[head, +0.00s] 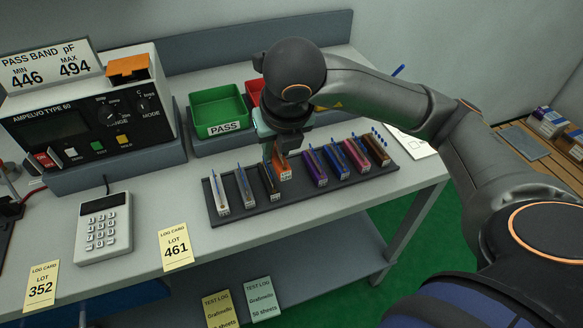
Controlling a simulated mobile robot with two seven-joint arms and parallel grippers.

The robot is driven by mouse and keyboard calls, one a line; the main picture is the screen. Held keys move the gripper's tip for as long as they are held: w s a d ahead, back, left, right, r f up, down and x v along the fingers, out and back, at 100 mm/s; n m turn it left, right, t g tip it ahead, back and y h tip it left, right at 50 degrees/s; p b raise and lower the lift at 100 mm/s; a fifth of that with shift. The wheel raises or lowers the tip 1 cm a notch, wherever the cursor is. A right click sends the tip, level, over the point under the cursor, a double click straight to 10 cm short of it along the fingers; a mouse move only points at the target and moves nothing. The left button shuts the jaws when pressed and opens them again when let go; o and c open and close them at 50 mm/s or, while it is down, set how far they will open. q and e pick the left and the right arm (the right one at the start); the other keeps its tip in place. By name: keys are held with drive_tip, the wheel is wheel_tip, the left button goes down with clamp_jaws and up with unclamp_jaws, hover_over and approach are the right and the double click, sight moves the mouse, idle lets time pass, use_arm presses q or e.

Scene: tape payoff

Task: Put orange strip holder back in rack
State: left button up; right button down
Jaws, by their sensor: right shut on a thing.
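The orange strip holder (284,170) is in my right gripper (280,154), which is shut on its upper part. The holder is upright at the rack, between the black-brown holder and the first purple holder. I cannot tell whether its base touches the rack. The gripper and wrist hide the holder's far end. My left gripper is not in view.
A green PASS bin (217,108) stands behind the rack, with a red bin (254,90) partly hidden by my right arm. A meter (90,115) and a calculator (104,222) are on the left. Lot cards (176,249) lie along the front edge.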

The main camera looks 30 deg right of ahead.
drive_tip(key=f, duration=0.1)
drive_tip(key=d+f, duration=0.1)
drive_tip(key=d, duration=0.1)
drive_tip(key=shift+w+d+f, duration=0.25)
drive_tip(key=shift+f, duration=0.15)
drive_tip(key=shift+w+d+f, duration=0.15)
drive_tip(key=shift+d+f, duration=0.2)
drive_tip(key=shift+f, duration=0.15)
drive_tip(key=f, duration=0.3)
drive_tip(key=shift+d+f, duration=0.1)
drive_tip(key=shift+d, duration=0.2)
drive_tip(key=shift+f, duration=0.3)
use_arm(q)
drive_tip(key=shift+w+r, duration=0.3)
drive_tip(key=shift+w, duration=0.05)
use_arm(e)
drive_tip(key=c, duration=1.2)
unclamp_jaws()
drive_tip(key=shift+f, duration=0.1)
drive_tip(key=o, duration=0.5)
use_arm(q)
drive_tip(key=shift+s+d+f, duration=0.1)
